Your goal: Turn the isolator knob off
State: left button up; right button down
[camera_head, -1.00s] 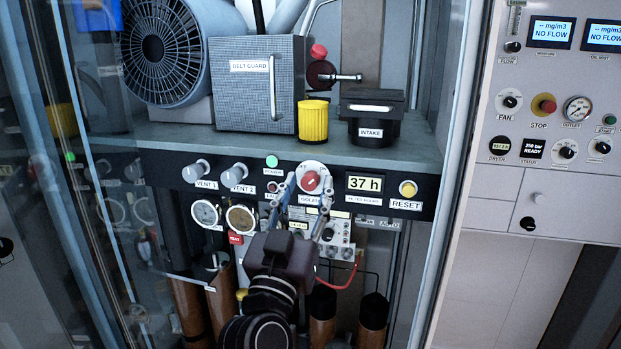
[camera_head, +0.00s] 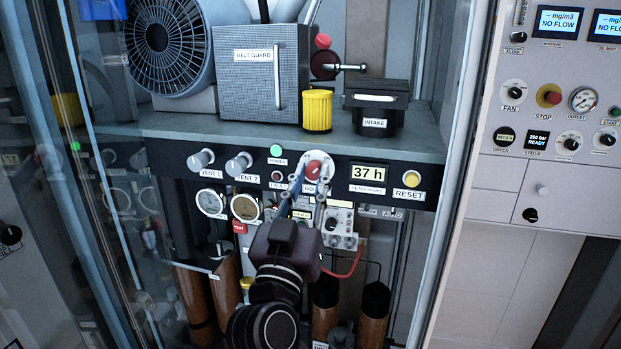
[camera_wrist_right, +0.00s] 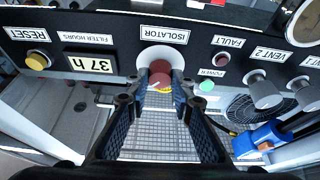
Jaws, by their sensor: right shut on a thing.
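The isolator knob (camera_head: 314,170) is red on a pale round plate, set in the black panel strip left of the "37 h" display. It also shows in the right wrist view (camera_wrist_right: 159,72), below the upside-down "ISOLATOR" label (camera_wrist_right: 164,34). My right gripper (camera_head: 310,178) reaches up to it from below, its two fingers closed on the knob's sides. In the right wrist view the fingertips (camera_wrist_right: 160,82) sit on either side of the knob. The fingers partly hide the knob's lower part and its label in the head view. My left gripper is not in view.
The filter hours display (camera_head: 369,174) and yellow reset button (camera_head: 411,179) are to the right. The vent knobs (camera_head: 239,163) and green power light (camera_head: 276,150) are to the left. A shelf (camera_head: 420,145) juts above the strip. A glass door (camera_head: 100,200) stands at the left.

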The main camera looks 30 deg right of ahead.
jog(key=n+y+p, duration=0.1)
jog(key=n, duration=0.1)
jog(key=n+t+y+p, duration=0.1)
jog(key=n, duration=0.1)
jog(key=shift+s+d+r, duration=0.1)
jog(key=shift+r, duration=0.1)
jog(key=n+y+p, duration=0.1)
jog(key=n+p, duration=0.2)
jog(key=n, duration=0.1)
jog(key=n+y+p, duration=0.2)
jog(key=n+p, duration=0.2)
jog(key=n+t+y+p, duration=0.1)
jog(key=n+y+p, duration=0.1)
jog(key=n+p, duration=0.2)
jog(key=shift+s+d+r, duration=0.1)
jog(key=shift+r, duration=0.25)
jog(key=shift+f+n+y+p, duration=0.1)
jog(key=shift+n+y+p, duration=0.2)
jog(key=shift+n+p, duration=0.55)
jog(key=shift+n+g+y, duration=0.5)
jog(key=shift+n+g, duration=0.1)
jog(key=shift+n, duration=1.35)
jog(key=c, duration=1.7)
grip_release()
jog(key=shift+d+f, duration=0.1)
jog(key=shift+f, duration=0.05)
